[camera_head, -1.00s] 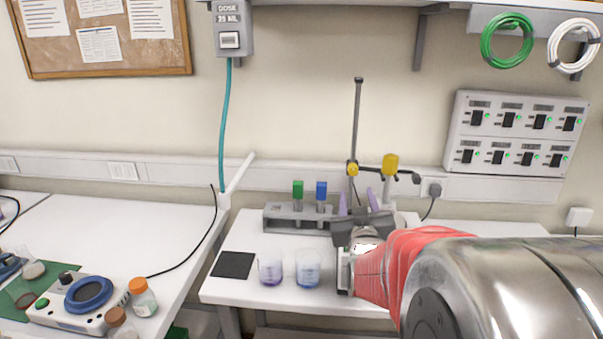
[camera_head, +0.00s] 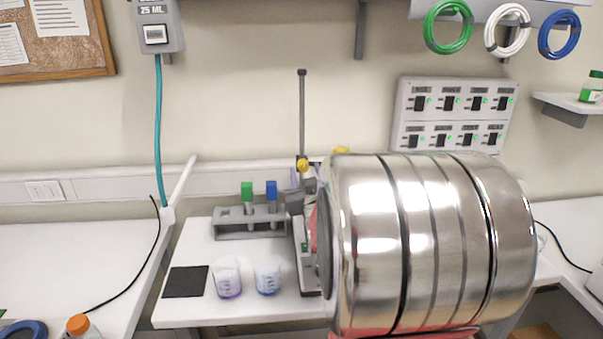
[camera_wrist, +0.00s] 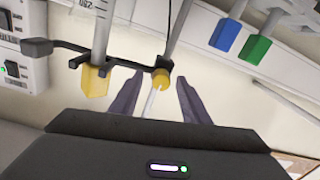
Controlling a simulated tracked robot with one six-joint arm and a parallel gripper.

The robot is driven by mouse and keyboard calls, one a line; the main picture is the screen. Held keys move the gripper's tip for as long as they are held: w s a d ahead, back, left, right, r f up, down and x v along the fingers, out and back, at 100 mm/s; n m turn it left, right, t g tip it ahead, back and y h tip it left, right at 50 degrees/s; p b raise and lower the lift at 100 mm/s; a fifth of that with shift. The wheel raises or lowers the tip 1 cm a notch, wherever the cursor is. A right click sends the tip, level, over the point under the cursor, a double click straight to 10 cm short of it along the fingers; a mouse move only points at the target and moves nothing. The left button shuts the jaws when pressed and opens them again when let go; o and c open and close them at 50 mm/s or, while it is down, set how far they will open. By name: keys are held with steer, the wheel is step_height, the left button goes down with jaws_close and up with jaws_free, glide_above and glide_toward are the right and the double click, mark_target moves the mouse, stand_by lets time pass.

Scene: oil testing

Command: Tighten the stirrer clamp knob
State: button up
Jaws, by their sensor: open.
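The pole (camera_head: 301,110) of a stand rises behind my arm in the head view. A small round yellow clamp knob (camera_head: 303,165) sits on it, and shows in the wrist view (camera_wrist: 160,77) beside a dark clamp. My gripper (camera_wrist: 158,90) has two purple fingers apart, one on each side of this knob; I cannot tell whether they touch it. In the head view my arm mostly hides the gripper. A larger yellow block (camera_wrist: 95,80) hangs on a grey tube to the left in the wrist view, outside the fingers.
A grey rack (camera_head: 250,225) with a green-topped and a blue-topped item stands left of my arm. Two beakers (camera_head: 228,278) (camera_head: 268,275) and a black pad (camera_head: 185,282) are on the white bench. A switch panel (camera_head: 455,115) is on the wall.

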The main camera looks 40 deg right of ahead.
steer(key=shift+a, duration=0.1)
steer(key=shift+w, duration=0.1)
steer(key=c, duration=1.1)
steer(key=shift+o, duration=0.2)
steer(key=shift+m, duration=0.3)
steer(key=m, duration=0.4)
steer(key=shift+a, duration=0.1)
steer(key=m, duration=0.4)
steer(key=shift+m, duration=0.4)
steer(key=m, duration=0.4)
steer(key=shift+m, duration=0.4)
steer(key=shift+m+h, duration=0.4)
steer(key=shift+m, duration=1.7)
